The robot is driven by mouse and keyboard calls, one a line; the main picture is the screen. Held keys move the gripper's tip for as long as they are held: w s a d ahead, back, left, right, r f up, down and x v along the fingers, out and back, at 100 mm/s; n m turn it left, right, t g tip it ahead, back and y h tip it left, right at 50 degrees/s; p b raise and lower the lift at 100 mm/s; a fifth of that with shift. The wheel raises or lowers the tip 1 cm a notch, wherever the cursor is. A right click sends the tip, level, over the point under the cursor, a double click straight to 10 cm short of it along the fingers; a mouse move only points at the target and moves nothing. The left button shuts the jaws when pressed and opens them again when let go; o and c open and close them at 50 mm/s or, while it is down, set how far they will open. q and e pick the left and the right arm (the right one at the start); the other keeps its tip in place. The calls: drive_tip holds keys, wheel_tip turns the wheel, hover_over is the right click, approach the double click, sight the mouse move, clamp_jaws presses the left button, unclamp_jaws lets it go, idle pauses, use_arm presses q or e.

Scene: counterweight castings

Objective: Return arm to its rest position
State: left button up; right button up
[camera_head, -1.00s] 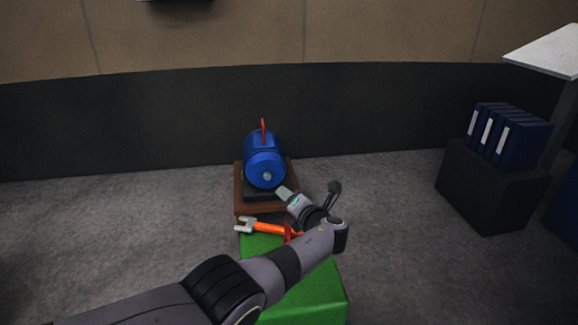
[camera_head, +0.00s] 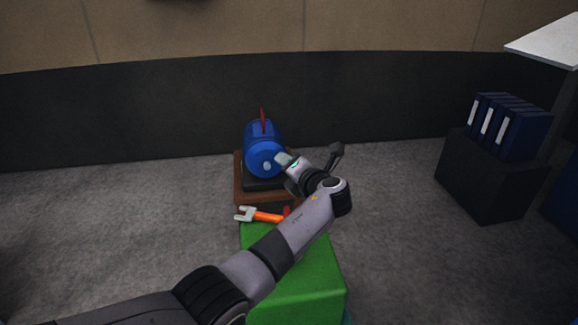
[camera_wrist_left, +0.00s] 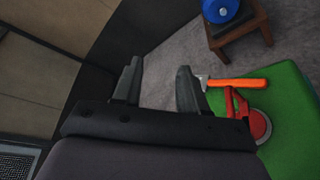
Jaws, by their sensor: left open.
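My left arm comes in from the lower left in the head view, and its gripper (camera_head: 284,160) is in front of the blue motor-like casting (camera_head: 262,152). In the left wrist view the two fingers of my left gripper (camera_wrist_left: 157,88) stand apart with nothing between them. An orange-handled wrench (camera_head: 266,216) lies on the green box (camera_head: 300,290), partly hidden by my arm. It also shows in the left wrist view (camera_wrist_left: 238,84), to the right of the fingers. My right gripper is in neither view.
The casting rests on a brown wooden stand (camera_head: 240,190). A red round object (camera_wrist_left: 258,125) lies on the green surface. At right, blue binders (camera_head: 510,128) stand on a dark box (camera_head: 485,180). The grey floor at left is clear.

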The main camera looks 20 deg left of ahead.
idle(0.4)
use_arm(q)
drive_tip(key=s+a+f+n+g+h, duration=0.2)
drive_tip(key=s+f+n+g+h, duration=0.1)
drive_tip(key=s+f+n, duration=0.7)
drive_tip(key=s+a+f+n+g+h, duration=0.2)
drive_tip(key=s+f+n+h, duration=0.1)
drive_tip(key=s+f+n, duration=0.75)
drive_tip(key=s+d+r+n+g+h, duration=0.1)
drive_tip(key=s+d+r+n+h, duration=0.15)
drive_tip(key=s+n, duration=0.75)
drive_tip(key=s+d+r+n+g+h, duration=0.1)
drive_tip(key=s+r+n+h, duration=0.35)
drive_tip(key=s, duration=0.95)
drive_tip(key=w+d+f+t, duration=0.1)
drive_tip(key=w+f+t, duration=0.2)
drive_tip(key=f, duration=0.2)
drive_tip(key=w+d+f+n+t, duration=0.1)
drive_tip(key=w+f+t, duration=0.2)
drive_tip(key=f, duration=0.2)
drive_tip(key=shift+w+d+f+t, duration=0.2)
drive_tip(key=shift+d+f+t, duration=0.1)
drive_tip(key=shift+d+t, duration=0.1)
